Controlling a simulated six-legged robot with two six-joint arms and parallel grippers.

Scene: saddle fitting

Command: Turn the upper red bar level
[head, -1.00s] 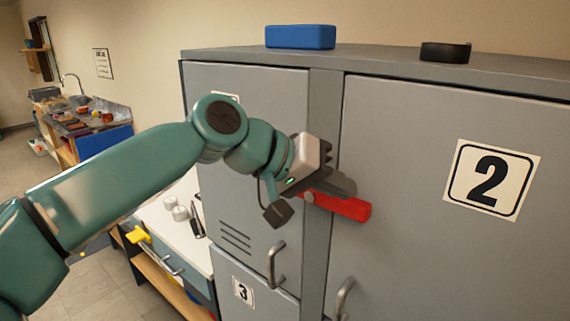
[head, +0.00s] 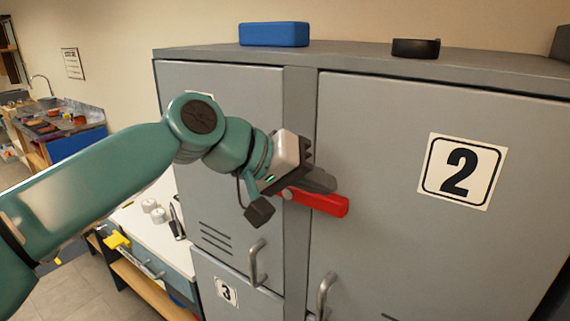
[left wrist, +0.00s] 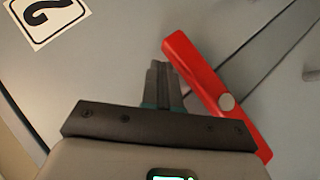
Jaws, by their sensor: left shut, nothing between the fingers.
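The red bar (head: 322,202) is mounted on a round pivot at the post between two grey locker doors and reaches onto door 2. It lies nearly level, almost square to the post, its right end a little lower in the head view. In the left wrist view the bar (left wrist: 205,80) runs diagonally, with its grey pivot in sight. My left gripper (head: 325,183) is shut and empty, just above the bar. Its fingers (left wrist: 160,80) are beside the bar; I cannot tell whether they touch it. My right gripper is not in view.
Door 2 carries a number plate (head: 461,171). Door handles (head: 325,295) stick out below the bar. A blue box (head: 274,34) and a black round object (head: 416,48) stand on the locker top. A white counter (head: 150,215) is at the left.

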